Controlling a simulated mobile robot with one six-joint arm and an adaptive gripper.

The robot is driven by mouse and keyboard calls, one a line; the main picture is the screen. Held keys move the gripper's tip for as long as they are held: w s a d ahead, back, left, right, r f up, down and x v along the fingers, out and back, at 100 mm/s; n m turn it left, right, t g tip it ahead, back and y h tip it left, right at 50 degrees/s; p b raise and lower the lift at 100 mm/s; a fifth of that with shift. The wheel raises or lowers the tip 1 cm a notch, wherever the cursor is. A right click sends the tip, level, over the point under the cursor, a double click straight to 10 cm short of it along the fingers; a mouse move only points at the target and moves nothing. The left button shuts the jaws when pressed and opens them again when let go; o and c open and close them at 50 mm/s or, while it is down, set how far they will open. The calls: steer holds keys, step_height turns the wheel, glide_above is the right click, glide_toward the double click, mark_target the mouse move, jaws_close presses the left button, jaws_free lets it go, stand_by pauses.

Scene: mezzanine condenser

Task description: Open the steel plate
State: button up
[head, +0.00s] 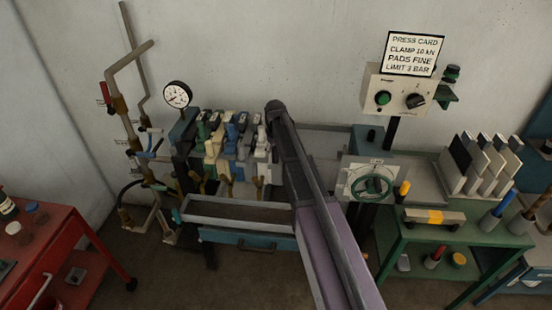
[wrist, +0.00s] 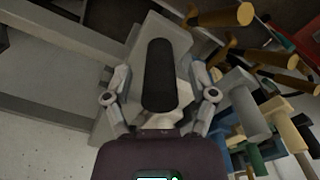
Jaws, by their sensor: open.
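In the wrist view my gripper (wrist: 161,76) is open, its two fingers on either side of a dark rounded grip. The grip sits on a light grey metal-looking piece (wrist: 172,32), which seems to be the steel plate. I cannot tell if the fingers touch the grip. In the head view a row of upright plates hangs in the press; a pale plate (head: 261,146) stands at the row's right end, beside my arm. My arm crosses the front of the press and hides my gripper's fingers and part of the row there.
More plates (head: 220,140), green, cream and blue, stand close on the left. Brass-coloured knobs (wrist: 272,58) crowd the wrist view's right. A grey trough (head: 235,213) lies below. Right of my arm are bare rails (head: 325,128), a handwheel (head: 373,185) and a green bench (head: 455,236).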

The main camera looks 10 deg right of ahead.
steer(key=shift+f, duration=0.4)
jaws_close()
steer(key=shift+s, duration=0.1)
